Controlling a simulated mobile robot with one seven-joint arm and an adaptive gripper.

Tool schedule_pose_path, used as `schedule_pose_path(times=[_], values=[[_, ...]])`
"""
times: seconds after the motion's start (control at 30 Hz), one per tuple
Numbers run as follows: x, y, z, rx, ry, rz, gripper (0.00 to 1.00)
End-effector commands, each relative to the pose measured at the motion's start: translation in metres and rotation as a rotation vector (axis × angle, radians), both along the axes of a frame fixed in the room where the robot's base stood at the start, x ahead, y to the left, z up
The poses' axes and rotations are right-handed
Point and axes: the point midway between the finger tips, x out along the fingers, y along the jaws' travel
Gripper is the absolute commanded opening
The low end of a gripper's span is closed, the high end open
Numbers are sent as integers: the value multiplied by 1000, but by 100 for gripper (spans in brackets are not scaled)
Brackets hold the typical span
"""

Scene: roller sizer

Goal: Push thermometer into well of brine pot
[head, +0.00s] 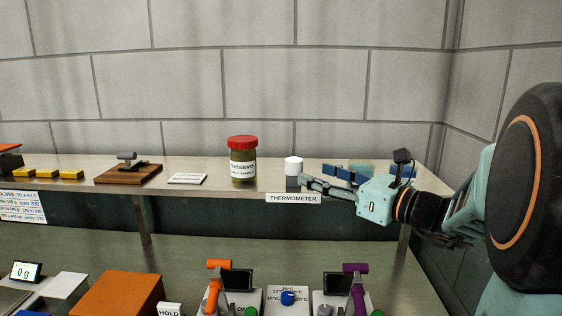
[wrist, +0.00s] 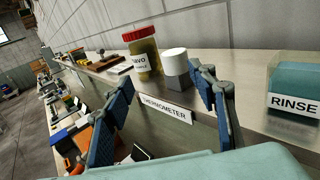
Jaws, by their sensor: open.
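A white-capped cylinder on a grey block (head: 293,168) stands on the shelf above the THERMOMETER label (head: 293,198); I take it for the thermometer in its stand. It also shows in the wrist view (wrist: 174,62), between and beyond my fingertips. My gripper (head: 316,182) is open and empty, just right of the block in the head view and apart from it in the wrist view (wrist: 166,78). No pot marked as brine can be made out, and no well is visible. A jar with a red lid (head: 242,160) stands left of the block; its label is not fully readable.
A teal container marked RINSE (wrist: 294,85) stands right of my gripper in the wrist view. A wooden board with a grey device (head: 128,174) and yellow blocks (head: 46,174) are farther left. Below are orange (head: 212,290) and purple (head: 358,285) handled devices.

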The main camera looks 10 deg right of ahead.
Motion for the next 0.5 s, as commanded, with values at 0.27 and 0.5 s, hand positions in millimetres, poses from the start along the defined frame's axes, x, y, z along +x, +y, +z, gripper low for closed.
schedule_pose_path(times=[0.27,0.5], values=[[24,-3,-4,-1,5,-34,52],[47,13,-4,-3,5,-36,52]])
